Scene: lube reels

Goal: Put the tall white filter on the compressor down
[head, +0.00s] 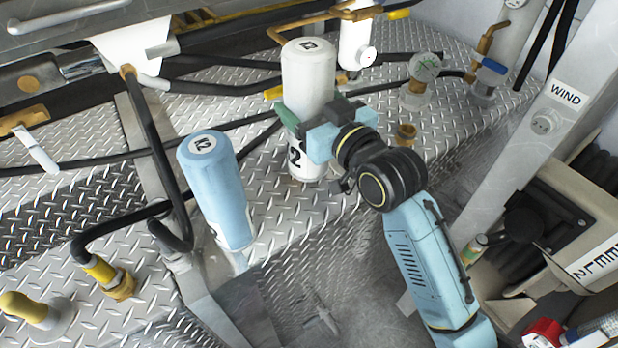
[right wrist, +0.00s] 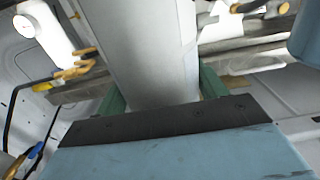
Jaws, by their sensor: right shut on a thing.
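The tall white filter (head: 308,75) stands upright over the diamond-plate deck at the upper middle of the head view, with a dark mark on its top and a "2" on its side. My right gripper (head: 305,122) is shut around its middle, coming from the right. In the right wrist view the white filter (right wrist: 150,50) rises between the green fingers (right wrist: 158,95). The filter's lower end sits close to the deck; I cannot tell whether it touches. My left gripper is not in view. The compressor cannot be told apart from the deck machinery.
A blue filter marked K2 (head: 218,190) stands to the left. Black hoses cross the deck (head: 280,215). A second white cylinder (head: 357,40) is behind. A post marked WIND (head: 540,125) rises at right.

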